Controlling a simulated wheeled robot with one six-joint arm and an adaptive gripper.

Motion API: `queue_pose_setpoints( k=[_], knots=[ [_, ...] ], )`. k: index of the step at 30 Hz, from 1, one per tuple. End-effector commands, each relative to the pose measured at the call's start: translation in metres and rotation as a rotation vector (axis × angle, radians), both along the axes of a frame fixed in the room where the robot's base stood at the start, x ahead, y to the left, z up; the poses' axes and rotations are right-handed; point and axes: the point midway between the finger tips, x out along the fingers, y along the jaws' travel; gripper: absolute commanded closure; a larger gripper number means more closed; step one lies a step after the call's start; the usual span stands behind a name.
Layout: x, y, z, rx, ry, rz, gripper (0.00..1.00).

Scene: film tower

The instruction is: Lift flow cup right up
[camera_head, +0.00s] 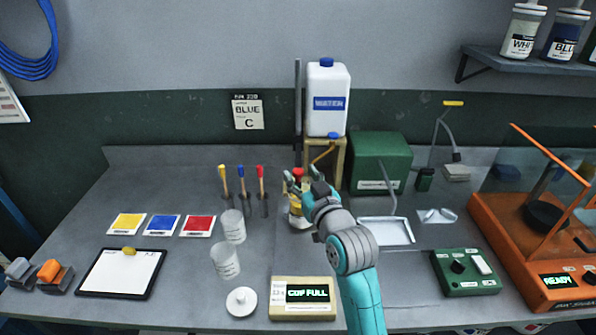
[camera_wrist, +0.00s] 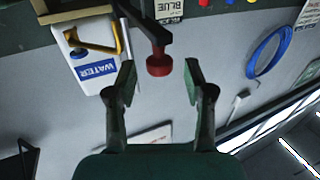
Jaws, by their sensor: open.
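My gripper (camera_head: 303,186) is open in front of the slim dark stand (camera_head: 298,110) at the bench's middle. In the wrist view my gripper (camera_wrist: 158,78) has its fingers spread, with a red piece (camera_wrist: 158,64) on a dark arm showing between and just beyond the tips. The fingers look apart from it. In the head view a red-topped thing with a yellow and white body (camera_head: 296,207) is partly hidden by my gripper. I cannot tell whether this is the flow cup. Two whitish cups, one upright (camera_head: 234,227) and one nearer (camera_head: 225,262), stand to the left.
A white jug (camera_head: 327,100) stands on a wooden stand just behind my gripper. A green box (camera_head: 381,163) is to the right. A display reading CUP FULL (camera_head: 303,297) lies in front. Several colour-handled tools (camera_head: 241,180) stand left. An orange instrument (camera_head: 520,250) fills the far right.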

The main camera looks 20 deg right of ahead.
Motion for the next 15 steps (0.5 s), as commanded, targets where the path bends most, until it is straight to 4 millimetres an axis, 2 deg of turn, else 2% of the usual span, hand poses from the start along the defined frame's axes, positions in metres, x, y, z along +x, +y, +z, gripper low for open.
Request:
queue_pose_setpoints(
  k=[6, 15],
  knots=[
    [0.020, 0.001, 0.000, 0.000, 0.001, 0.000, 0.47],
    [0.023, 0.002, 0.000, 0.000, 0.000, 0.000, 0.47]
  ],
)
